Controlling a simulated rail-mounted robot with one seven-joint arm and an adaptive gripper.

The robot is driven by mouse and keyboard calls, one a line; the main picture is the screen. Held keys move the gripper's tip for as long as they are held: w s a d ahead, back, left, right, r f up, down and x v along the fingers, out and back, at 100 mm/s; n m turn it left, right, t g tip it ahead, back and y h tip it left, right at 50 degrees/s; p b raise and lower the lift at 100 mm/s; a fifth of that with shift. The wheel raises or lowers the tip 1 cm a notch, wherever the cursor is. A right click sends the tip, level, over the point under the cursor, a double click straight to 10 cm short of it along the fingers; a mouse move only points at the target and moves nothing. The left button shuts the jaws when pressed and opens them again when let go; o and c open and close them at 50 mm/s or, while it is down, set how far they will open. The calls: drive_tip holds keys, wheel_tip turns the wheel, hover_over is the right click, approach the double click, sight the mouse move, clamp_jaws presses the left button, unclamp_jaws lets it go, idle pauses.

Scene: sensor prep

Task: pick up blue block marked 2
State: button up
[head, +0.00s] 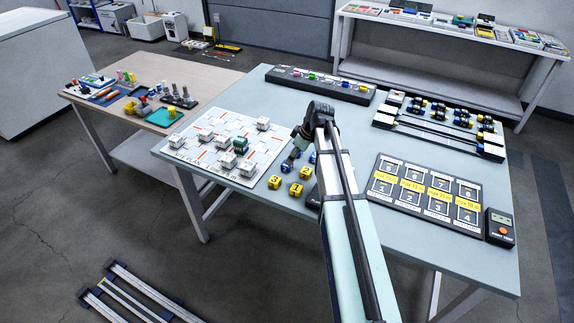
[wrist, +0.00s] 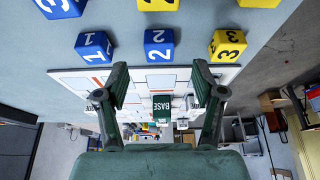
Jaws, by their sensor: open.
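The blue block marked 2 (wrist: 159,45) sits on the table in the wrist view, just beyond and between my fingertips, apart from them. My gripper (wrist: 160,78) is open and empty, one finger at each side of the view. In the head view my gripper (head: 289,163) is low over the table, between the white board and my arm. A blue block (head: 313,157) shows partly beside my arm there; its number is too small to read.
Blue block 1 (wrist: 94,46) and yellow block 3 (wrist: 227,45) flank the 2. Another blue block (wrist: 58,6) and a yellow block (wrist: 158,4) stand beyond. A numbered black panel (head: 425,217) lies right.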

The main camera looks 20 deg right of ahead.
drive_tip(key=shift+p+x, duration=1)
drive_tip(key=shift+x, duration=1.9)
drive_tip(key=shift+w, duration=0.1)
drive_tip(key=c, duration=1.1)
